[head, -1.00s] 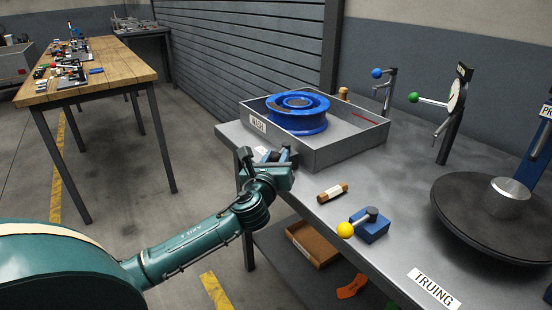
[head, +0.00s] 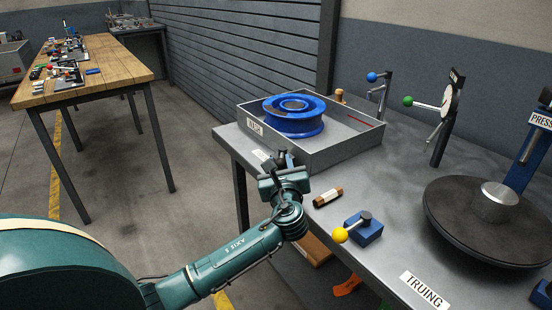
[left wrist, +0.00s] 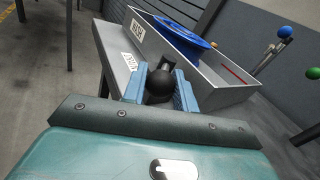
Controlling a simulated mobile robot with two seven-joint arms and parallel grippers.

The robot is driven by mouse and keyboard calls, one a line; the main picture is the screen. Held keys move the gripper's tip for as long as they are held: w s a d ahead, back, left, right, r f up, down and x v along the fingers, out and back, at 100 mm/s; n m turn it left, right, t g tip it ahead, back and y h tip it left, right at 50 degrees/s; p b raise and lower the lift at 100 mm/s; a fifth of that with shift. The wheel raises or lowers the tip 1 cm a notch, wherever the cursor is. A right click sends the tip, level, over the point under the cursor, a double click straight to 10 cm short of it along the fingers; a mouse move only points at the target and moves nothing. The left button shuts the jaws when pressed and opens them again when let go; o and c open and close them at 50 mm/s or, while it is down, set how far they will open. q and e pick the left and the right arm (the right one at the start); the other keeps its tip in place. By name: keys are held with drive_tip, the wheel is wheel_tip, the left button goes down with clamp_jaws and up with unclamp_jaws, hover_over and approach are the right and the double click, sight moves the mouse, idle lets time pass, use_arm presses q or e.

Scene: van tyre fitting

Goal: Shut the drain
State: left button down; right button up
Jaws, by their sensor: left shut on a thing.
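The grey wash tray (head: 345,150) stands on the bench with a blue wheel rim (head: 293,115) in it. The tray also shows in the left wrist view (left wrist: 215,85). My left gripper (head: 283,160) is at the tray's near left corner. In the left wrist view its blue fingers (left wrist: 159,92) are shut on a black ball knob (left wrist: 158,86), the drain handle. A short dark stem shows behind the knob. The drain's outlet is hidden behind the gripper. A small white label (left wrist: 130,62) lies on the bench beside it. My right gripper is out of view.
On the bench are a brown cylinder (head: 328,197), a blue block with a yellow-knobbed lever (head: 363,230) and a black turntable (head: 480,225). Blue-knobbed (head: 372,77) and green-knobbed (head: 408,101) levers stand at the back.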

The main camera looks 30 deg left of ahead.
use_arm(q)
drive_tip(key=shift+w+d+n+g+y+p, duration=0.2)
drive_tip(key=shift+d+n+g+y, duration=0.1)
drive_tip(key=shift+n+g+y, duration=0.3)
drive_tip(key=shift+w+d+n+g+y+p, duration=0.15)
drive_tip(key=shift+d+n+g+y, duration=0.1)
drive_tip(key=shift+n+g+y, duration=0.35)
drive_tip(key=c, duration=1.1)
unclamp_jaws()
drive_tip(key=shift+c, duration=0.2)
drive_tip(key=shift+r, duration=0.1)
wheel_tip(320, 180, up, 10)
drive_tip(key=shift+f+p, duration=0.1)
drive_tip(key=shift+p, duration=0.9)
drive_tip(key=shift+c, duration=0.2)
